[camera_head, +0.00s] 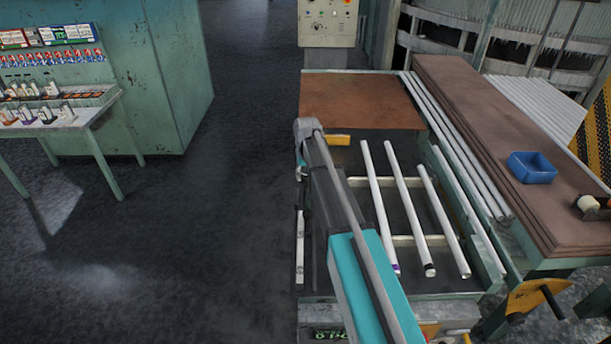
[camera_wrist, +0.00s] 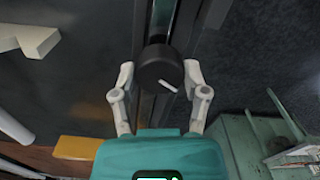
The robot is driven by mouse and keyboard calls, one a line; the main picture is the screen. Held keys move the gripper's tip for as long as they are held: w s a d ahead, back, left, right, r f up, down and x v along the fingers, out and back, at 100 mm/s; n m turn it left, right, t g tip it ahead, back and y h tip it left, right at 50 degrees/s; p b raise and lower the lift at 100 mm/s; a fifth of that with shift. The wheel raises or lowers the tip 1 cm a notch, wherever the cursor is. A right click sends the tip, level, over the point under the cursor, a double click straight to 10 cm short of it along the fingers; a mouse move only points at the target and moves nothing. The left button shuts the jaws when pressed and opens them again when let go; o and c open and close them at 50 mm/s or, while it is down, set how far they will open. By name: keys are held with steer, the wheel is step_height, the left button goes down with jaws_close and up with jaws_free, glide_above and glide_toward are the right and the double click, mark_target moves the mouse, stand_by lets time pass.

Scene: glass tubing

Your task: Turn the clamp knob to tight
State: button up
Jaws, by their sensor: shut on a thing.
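In the wrist view the clamp knob (camera_wrist: 158,65) is a round black knob with a white pointer line on its face. The line slants from upper left to lower right. My gripper (camera_wrist: 159,76) has its two pale fingers on either side of the knob, shut on it. The knob sits on a dark rail that runs up and away in this view. In the head view my arm reaches over the left edge of the green-framed bench (camera_head: 490,282) and hides the knob. No tight or loose marking is readable.
Several white tubes (camera_head: 404,200) lie across the bench right of my arm. A brown board (camera_head: 360,102) covers its far end. A blue bin (camera_head: 531,167) stands on the brown table (camera_head: 470,115) at right. A stand with instruments (camera_head: 60,115) is at left, with open floor between.

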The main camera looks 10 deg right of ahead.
steer(key=m, duration=0.5)
steer(key=shift+m, duration=0.3)
steer(key=m, duration=0.6)
stand_by(0.4)
steer(key=o, duration=1.1)
steer(key=shift+o, duration=0.2)
